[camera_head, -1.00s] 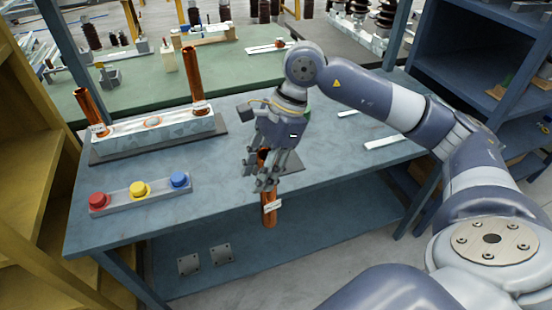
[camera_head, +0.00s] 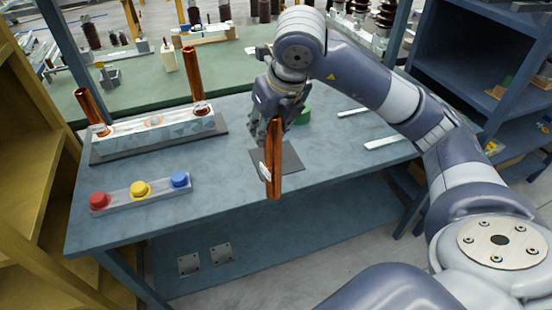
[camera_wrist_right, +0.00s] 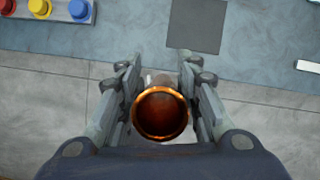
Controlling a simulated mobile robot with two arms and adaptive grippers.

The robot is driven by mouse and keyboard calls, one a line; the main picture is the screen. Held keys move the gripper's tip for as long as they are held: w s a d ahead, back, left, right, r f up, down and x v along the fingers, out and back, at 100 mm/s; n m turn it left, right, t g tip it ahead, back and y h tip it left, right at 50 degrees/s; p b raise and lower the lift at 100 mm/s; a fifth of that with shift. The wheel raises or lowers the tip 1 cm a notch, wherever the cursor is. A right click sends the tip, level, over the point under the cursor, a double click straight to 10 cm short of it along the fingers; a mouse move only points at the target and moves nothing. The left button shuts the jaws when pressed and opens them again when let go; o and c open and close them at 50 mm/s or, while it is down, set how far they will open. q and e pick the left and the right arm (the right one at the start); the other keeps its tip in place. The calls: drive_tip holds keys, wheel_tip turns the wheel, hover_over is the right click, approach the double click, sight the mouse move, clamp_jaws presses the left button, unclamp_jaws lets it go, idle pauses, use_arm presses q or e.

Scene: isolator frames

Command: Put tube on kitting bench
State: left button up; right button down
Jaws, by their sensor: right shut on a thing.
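A copper-coloured tube (camera_head: 274,172) with a small white label is held upright by my right gripper (camera_head: 273,128), near the front edge of the blue bench (camera_head: 225,190). In the right wrist view the tube's round open end (camera_wrist_right: 160,113) sits between the two fingers of the gripper (camera_wrist_right: 160,95), which are shut on it. There the tube appears over the floor just off the bench edge. A dark grey square mat (camera_head: 290,157) lies on the bench behind the tube; it also shows in the wrist view (camera_wrist_right: 196,25). My left gripper is not in view.
A rack (camera_head: 150,132) at the left back of the bench holds two copper tubes, with an empty ring between them. A button strip (camera_head: 140,192) with red, yellow and blue buttons lies in front. White bars (camera_head: 388,142) lie at right. A yellow shelf (camera_head: 35,170) stands at left.

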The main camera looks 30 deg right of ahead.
drive_tip(key=w+d+f+m+h+p, duration=0.1)
drive_tip(key=w+d+f+m+p, duration=0.1)
drive_tip(key=w+d+p, duration=0.5)
drive_tip(key=w+d+f, duration=0.1)
drive_tip(key=w+d, duration=0.2)
drive_tip(key=w, duration=0.3)
drive_tip(key=shift+w+f, duration=0.3)
drive_tip(key=shift+f, duration=0.1)
drive_tip(key=shift+d, duration=0.1)
drive_tip(key=c, duration=1.2)
unclamp_jaws()
drive_tip(key=shift+s+f, duration=0.15)
drive_tip(key=shift+f, duration=0.05)
drive_tip(key=shift+o, duration=0.2)
drive_tip(key=shift+r, duration=0.1)
